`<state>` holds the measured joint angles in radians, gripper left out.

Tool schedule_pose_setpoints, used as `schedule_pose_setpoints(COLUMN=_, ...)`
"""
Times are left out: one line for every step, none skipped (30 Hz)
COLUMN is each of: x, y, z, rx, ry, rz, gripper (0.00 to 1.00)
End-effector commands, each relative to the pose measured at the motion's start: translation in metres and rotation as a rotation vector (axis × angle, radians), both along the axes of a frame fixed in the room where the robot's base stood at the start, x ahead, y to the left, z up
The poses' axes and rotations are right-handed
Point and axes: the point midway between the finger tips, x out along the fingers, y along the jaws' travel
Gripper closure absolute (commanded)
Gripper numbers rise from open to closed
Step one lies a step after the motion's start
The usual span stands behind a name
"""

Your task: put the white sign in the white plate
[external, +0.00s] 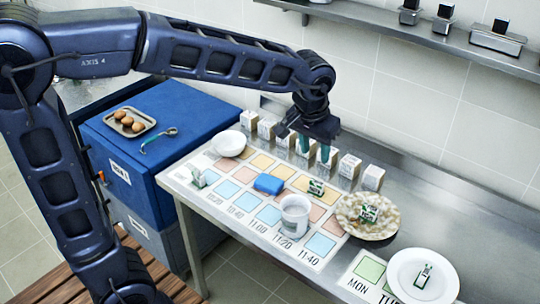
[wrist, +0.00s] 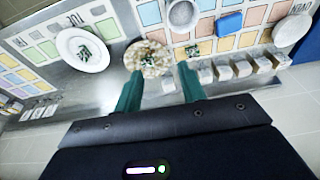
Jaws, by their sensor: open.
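The white plate (external: 401,272) lies at the right end of the steel table, with a small green-and-white piece (external: 424,276) on it. The plate also shows at upper left in the wrist view (wrist: 66,52). Several small signs stand about: a pale one (external: 198,179) at the left end of the mat, a green-and-white one (external: 316,187) near the middle, and another (external: 369,213) on the speckled plate. I cannot tell which is the white sign. My gripper (external: 314,154) is open and empty above the row of white blocks; its teal fingers (wrist: 160,92) show in the wrist view.
The speckled plate (external: 345,226) is left of the white plate. A white cup (external: 294,216), a blue box (external: 268,184) and a white bowl (external: 228,143) stand on the colored mat. White blocks (external: 349,166) line the back. A steel shelf (external: 385,20) hangs above.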

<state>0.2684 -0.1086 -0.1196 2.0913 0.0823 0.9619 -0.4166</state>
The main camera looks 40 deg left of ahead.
Motion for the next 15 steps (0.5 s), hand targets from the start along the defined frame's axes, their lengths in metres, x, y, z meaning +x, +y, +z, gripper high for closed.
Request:
schedule_pose_setpoints(x=-0.013, y=0.016, z=0.007, rx=0.000, ry=-0.014, rz=0.005, gripper=0.60)
schedule_pose_setpoints(x=-0.020, y=0.025, z=0.009, rx=-0.001, ry=-0.020, rz=0.006, gripper=0.60)
schedule_pose_setpoints(x=-0.029, y=0.036, z=0.012, rx=-0.001, ry=-0.028, rz=0.008, gripper=0.60)
schedule_pose_setpoints(x=-0.036, y=0.044, z=0.014, rx=-0.001, ry=-0.034, rz=0.009, gripper=0.60)
schedule_pose_setpoints(x=-0.043, y=0.052, z=0.016, rx=-0.001, ry=-0.040, rz=0.009, gripper=0.60)
schedule_pose_setpoints(x=-0.053, y=0.062, z=0.018, rx=-0.002, ry=-0.047, rz=0.011, gripper=0.60)
schedule_pose_setpoints(x=-0.061, y=0.069, z=0.019, rx=-0.002, ry=-0.054, rz=0.010, gripper=0.60)
schedule_pose_setpoints(x=-0.068, y=0.076, z=0.020, rx=-0.001, ry=-0.060, rz=0.011, gripper=0.60)
schedule_pose_setpoints(x=-0.078, y=0.086, z=0.021, rx=-0.001, ry=-0.068, rz=0.012, gripper=0.60)
schedule_pose_setpoints(x=-0.086, y=0.093, z=0.021, rx=-0.002, ry=-0.073, rz=0.014, gripper=0.60)
schedule_pose_setpoints(x=-0.094, y=0.099, z=0.022, rx=-0.002, ry=-0.080, rz=0.014, gripper=0.60)
schedule_pose_setpoints(x=-0.105, y=0.108, z=0.022, rx=-0.001, ry=-0.088, rz=0.015, gripper=0.60)
schedule_pose_setpoints(x=-0.112, y=0.114, z=0.022, rx=-0.001, ry=-0.094, rz=0.015, gripper=0.60)
schedule_pose_setpoints(x=-0.120, y=0.119, z=0.021, rx=-0.002, ry=-0.100, rz=0.015, gripper=0.60)
schedule_pose_setpoints(x=-0.131, y=0.127, z=0.020, rx=-0.003, ry=-0.108, rz=0.016, gripper=0.60)
